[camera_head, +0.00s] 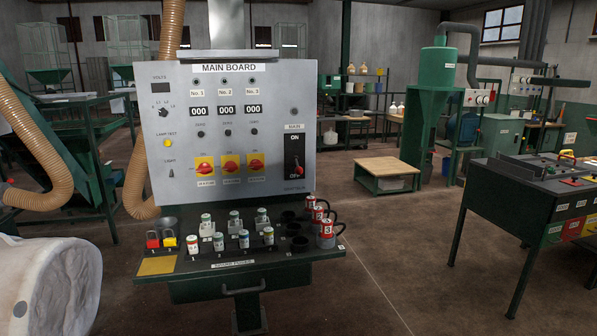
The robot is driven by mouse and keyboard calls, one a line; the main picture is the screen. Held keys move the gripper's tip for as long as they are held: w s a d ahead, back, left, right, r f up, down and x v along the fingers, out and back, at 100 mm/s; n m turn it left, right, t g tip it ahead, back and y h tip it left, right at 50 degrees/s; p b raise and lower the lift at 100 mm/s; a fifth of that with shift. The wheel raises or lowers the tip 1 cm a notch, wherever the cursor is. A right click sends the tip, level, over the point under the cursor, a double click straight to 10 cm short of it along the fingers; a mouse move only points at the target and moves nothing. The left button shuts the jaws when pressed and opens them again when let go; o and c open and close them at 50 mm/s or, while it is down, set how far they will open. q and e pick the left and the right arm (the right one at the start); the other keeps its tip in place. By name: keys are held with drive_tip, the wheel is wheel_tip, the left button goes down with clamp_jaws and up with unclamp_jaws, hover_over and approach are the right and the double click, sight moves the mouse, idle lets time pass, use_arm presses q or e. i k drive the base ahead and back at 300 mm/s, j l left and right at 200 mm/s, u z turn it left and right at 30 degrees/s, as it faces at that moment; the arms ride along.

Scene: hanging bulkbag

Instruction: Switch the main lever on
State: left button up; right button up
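The main lever (298,173) is on the right side of the grey main board (218,185). It sits in a black plate marked ON at the top and OFF at the bottom. Its red handle is down at the OFF end. Neither of my grippers shows in the head view, and nothing touches the lever.
Three red rotary switches on yellow plates (230,167) sit left of the lever. A green table (530,200) stands at the right. The floor between is clear.

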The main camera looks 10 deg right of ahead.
sight(298, 170)
drive_tip(key=i+l+u, duration=0.15)
drive_tip(key=i+l, duration=0.2)
drive_tip(key=i+l+u, duration=0.1)
drive_tip(key=i+l, duration=0.25)
drive_tip(key=l, duration=0.15)
drive_tip(key=i+l+u, duration=0.15)
drive_tip(key=i+l, duration=0.2)
drive_tip(key=i+l+u, duration=0.15)
drive_tip(key=i+l, duration=0.15)
drive_tip(key=l, duration=0.35)
